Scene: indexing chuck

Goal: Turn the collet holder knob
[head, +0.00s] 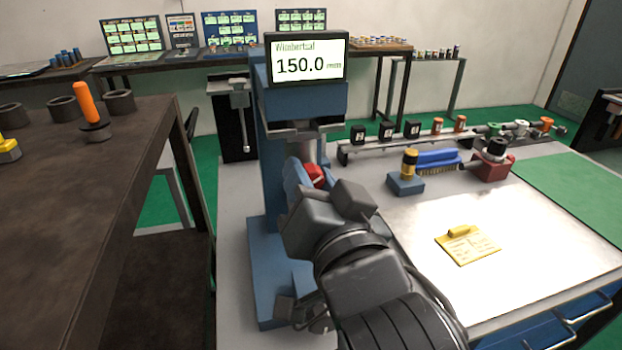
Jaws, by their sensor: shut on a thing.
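The blue bench machine (266,230) stands at the left of the grey bench, with a lit display (307,62) reading 150.0 on top. A small red part (315,174), likely the collet holder knob, shows on the machine beside a blue round plate (293,180). My gripper (322,196) reaches in from the front right and is right at the red part. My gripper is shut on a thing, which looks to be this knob. My wrist and hand hide the fingertips and most of the knob, so the exact contact cannot be seen.
A yellow tag (466,245) lies on the bench to the right. Behind it are a blue brush (437,158), a red holder (490,163) and a rail with several tool holders (387,150). A dark table (85,240) stands close on the left.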

